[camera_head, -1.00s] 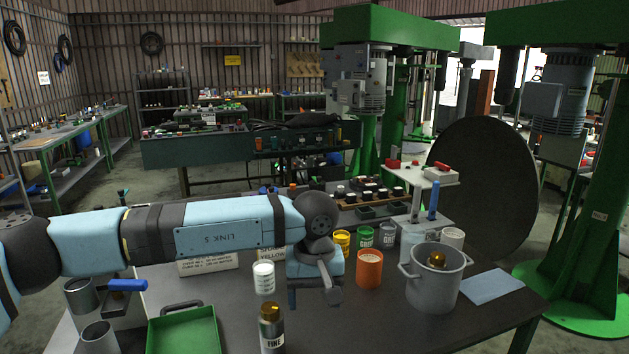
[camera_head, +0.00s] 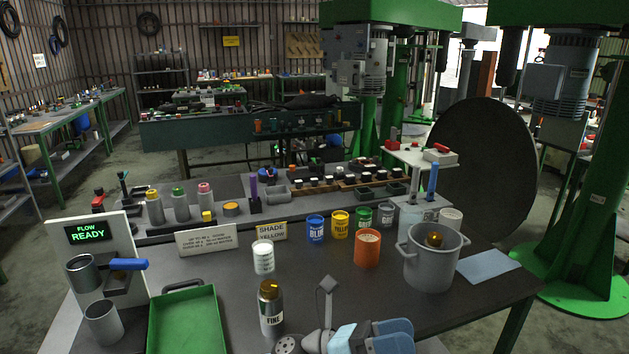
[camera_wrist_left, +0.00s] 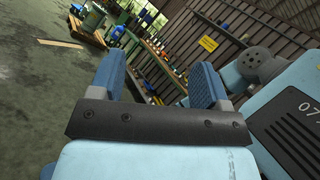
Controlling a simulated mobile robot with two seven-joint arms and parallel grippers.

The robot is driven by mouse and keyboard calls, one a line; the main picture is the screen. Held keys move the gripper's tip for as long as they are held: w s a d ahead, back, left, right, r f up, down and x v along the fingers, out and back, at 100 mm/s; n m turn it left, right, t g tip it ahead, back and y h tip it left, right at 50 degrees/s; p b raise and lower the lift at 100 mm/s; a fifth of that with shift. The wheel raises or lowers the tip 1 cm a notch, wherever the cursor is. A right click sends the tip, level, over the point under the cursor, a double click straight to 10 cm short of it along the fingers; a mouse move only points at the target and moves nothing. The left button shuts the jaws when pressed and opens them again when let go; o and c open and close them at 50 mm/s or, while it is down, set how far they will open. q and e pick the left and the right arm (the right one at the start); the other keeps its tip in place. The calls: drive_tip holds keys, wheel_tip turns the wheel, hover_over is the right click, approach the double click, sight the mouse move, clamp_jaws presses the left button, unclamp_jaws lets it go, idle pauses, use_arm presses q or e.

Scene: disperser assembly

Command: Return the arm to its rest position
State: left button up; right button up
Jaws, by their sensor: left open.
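The rest of my left arm is mostly cut off below the head view. My right gripper is not in view.
A grey pot (camera_head: 432,262) with two handles stands at the table's right. An orange cup (camera_head: 367,248), a white cup (camera_head: 263,257) and several coloured cans stand mid-table. A green tray (camera_head: 186,322) and a FLOW READY stand (camera_head: 92,262) are at left. The front right is clear.

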use_arm(q)
drive_tip(key=w+a+f+n+t+y, duration=0.2)
drive_tip(key=a+f+n+t+y, duration=0.45)
drive_tip(key=n, duration=0.85)
drive_tip(key=w+a+f+n+t+y, duration=0.1)
drive_tip(key=a+f+n+t+y, duration=0.3)
drive_tip(key=a+f+n+t, duration=0.7)
drive_tip(key=s+a+f+n+g+y, duration=0.6)
drive_tip(key=s+a+f+n+y, duration=0.3)
drive_tip(key=s+a+f+n, duration=0.7)
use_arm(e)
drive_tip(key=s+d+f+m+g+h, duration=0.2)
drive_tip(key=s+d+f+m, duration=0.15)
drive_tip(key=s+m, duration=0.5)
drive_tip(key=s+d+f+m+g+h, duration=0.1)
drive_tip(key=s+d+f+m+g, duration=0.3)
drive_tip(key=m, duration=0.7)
use_arm(q)
wheel_tip(320, 180, up, 11)
drive_tip(key=d+n+t+p, duration=0.1)
drive_tip(key=d+n+p, duration=0.1)
drive_tip(key=p, duration=1.1)
drive_tip(key=shift+n, duration=0.4)
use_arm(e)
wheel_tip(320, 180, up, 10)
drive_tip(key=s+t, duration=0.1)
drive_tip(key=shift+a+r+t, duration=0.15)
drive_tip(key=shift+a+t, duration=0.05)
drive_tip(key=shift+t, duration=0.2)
